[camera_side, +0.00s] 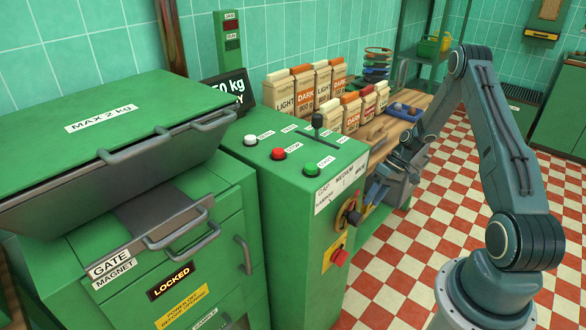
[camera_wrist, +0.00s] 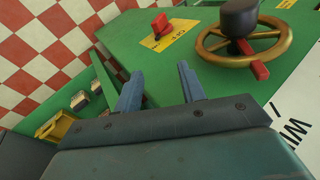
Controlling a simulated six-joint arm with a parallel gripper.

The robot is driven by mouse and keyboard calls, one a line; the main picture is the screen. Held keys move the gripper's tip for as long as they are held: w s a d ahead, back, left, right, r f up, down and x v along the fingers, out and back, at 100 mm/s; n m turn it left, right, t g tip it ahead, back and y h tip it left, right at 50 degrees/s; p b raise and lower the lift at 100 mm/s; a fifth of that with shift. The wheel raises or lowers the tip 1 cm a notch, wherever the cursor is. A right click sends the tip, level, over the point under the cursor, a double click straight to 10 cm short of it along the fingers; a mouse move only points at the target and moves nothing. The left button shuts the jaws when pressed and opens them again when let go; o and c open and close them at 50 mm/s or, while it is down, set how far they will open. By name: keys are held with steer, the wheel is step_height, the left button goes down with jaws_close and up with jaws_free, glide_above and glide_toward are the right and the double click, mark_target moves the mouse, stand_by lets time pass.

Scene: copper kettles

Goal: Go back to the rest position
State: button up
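My gripper (camera_side: 376,190) hangs in front of the right side of the green control cabinet (camera_side: 290,215), near a small brass handwheel (camera_side: 351,213). In the wrist view my gripper's (camera_wrist: 160,80) two blue-grey fingers stand apart with nothing between them. Beyond the fingers is the cabinet's green panel, with the brass handwheel (camera_wrist: 242,44) and its black knob to the right. A red knob on a yellow plate (camera_wrist: 162,36) shows ahead of the fingertips. The fingers look apart from both controls, though the exact distance is unclear.
A green machine with a "MAX 2 kg" lid (camera_side: 110,125) and a "LOCKED" label fills the left. Several bags (camera_side: 305,88) and a blue tray (camera_side: 405,112) stand on a wooden counter (camera_side: 385,138) behind my wrist. Open checkered floor (camera_side: 440,215) lies between counter and arm.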

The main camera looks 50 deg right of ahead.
steer(key=s+d+r+m+g+h, duration=0.15)
steer(key=r+h, duration=0.25)
steer(key=r, duration=0.7)
steer(key=s+d+r+h, duration=0.15)
steer(key=r+h, duration=0.25)
steer(key=r, duration=0.7)
steer(key=s+a+r+n+t, duration=0.1)
steer(key=s+a+r, duration=0.1)
steer(key=a+r, duration=0.5)
steer(key=s+a+r+n+t, duration=0.1)
steer(key=s+a+r+t, duration=0.1)
steer(key=a+r, duration=0.5)
steer(key=s+a+n+t+y, duration=0.2)
steer(key=s+a, duration=0.8)
steer(key=a, duration=0.4)
steer(key=shift+a+f, duration=0.35)
steer(key=shift+w, duration=0.1)
